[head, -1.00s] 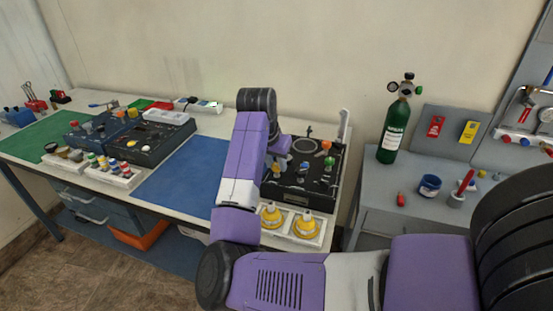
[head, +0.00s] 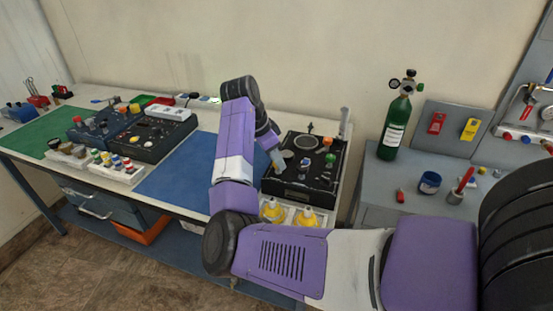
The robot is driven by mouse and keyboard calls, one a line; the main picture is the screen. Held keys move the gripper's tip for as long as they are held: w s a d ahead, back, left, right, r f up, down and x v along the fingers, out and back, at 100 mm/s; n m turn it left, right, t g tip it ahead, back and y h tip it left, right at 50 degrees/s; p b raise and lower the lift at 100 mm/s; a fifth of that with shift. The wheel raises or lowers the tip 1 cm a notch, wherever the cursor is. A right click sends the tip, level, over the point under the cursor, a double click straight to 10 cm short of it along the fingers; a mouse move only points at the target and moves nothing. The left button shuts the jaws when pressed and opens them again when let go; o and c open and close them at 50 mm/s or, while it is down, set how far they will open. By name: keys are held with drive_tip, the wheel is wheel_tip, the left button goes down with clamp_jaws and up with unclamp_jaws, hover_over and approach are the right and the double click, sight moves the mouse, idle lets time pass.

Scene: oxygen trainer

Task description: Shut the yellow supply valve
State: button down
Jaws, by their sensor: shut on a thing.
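The black trainer unit (head: 298,188) stands at the right end of the long bench, with several knobs and fittings on its top. My gripper (head: 279,165) reaches down onto the left part of this top and is seen small, from behind my wrist. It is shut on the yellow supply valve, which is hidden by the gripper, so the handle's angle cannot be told. A green knob (head: 327,142) and a small blue knob (head: 304,165) show to its right.
Two yellow-topped items (head: 306,217) sit in a white holder in front of the unit. A green oxygen cylinder (head: 396,128) stands on the grey side table to the right. The blue mat (head: 180,172) to the left is clear.

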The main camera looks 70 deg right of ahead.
idle(0.4)
drive_tip(key=c, duration=1.1)
unclamp_jaws()
drive_tip(key=shift+o, duration=0.2)
drive_tip(key=v, duration=0.7)
drive_tip(key=shift+r+b, duration=0.4)
drive_tip(key=shift+b, duration=0.05)
drive_tip(key=shift+w, duration=0.1)
